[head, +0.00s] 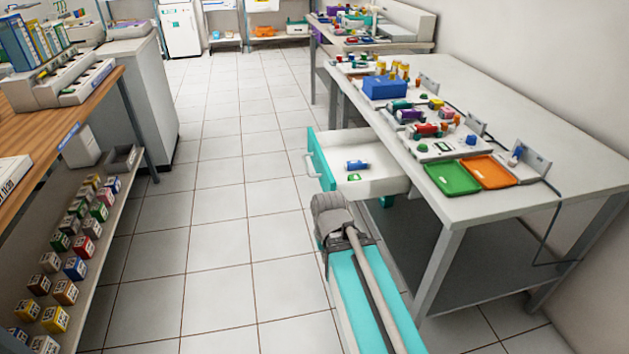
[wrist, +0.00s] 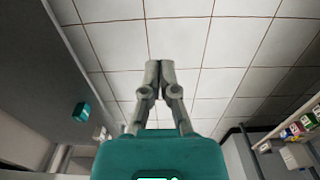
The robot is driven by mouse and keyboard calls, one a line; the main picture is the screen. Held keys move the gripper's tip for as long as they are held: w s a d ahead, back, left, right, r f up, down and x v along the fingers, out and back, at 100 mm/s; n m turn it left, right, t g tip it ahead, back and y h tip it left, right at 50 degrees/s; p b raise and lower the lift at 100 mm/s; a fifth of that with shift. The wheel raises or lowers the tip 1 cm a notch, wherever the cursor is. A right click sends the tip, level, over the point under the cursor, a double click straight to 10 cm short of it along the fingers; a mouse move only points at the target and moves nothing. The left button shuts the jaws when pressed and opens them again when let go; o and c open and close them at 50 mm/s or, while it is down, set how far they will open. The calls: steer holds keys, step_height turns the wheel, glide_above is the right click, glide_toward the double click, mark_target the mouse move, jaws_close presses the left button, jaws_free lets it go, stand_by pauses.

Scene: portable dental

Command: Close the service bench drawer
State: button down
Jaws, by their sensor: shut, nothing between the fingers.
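The service bench drawer (head: 378,184) stands pulled out from the left side of the white-topped bench (head: 560,150) in the head view. Its teal front (head: 321,160) faces left and carries a pale bar handle (head: 311,164). A blue item (head: 357,165) and a small green item (head: 354,178) lie inside it. In the wrist view my gripper (wrist: 158,66) has its two grey fingers together, empty, over the tiled floor. My arm (head: 365,285) reaches forward below the drawer in the head view; the fingertips cannot be made out there.
A green tray (head: 453,178), an orange tray (head: 487,172) and a blue box (head: 384,87) sit on the bench top. A wooden-topped bench with a lower shelf (head: 92,220) of small boxes stands at the left. The tiled aisle (head: 220,225) between is clear.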

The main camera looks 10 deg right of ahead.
steer(key=w+a+r+n+h+p, duration=0.4)
steer(key=w+r+n+p, duration=0.2)
steer(key=w+r+n, duration=0.2)
steer(key=w+a+r+n+h+p, duration=0.5)
steer(key=w+r+n+p, duration=0.1)
steer(key=w+r+n, duration=0.3)
steer(key=shift+w+r+n, duration=0.3)
steer(key=shift+w+n, duration=0.2)
steer(key=shift+w, duration=0.7)
steer(key=b, duration=0.7)
glide_toward(325, 186)
steer(key=a+f+x, duration=0.1)
steer(key=x, duration=0.5)
steer(key=shift+w+d+r, duration=0.15)
steer(key=shift+w+d, duration=0.05)
steer(key=shift+d, duration=0.5)
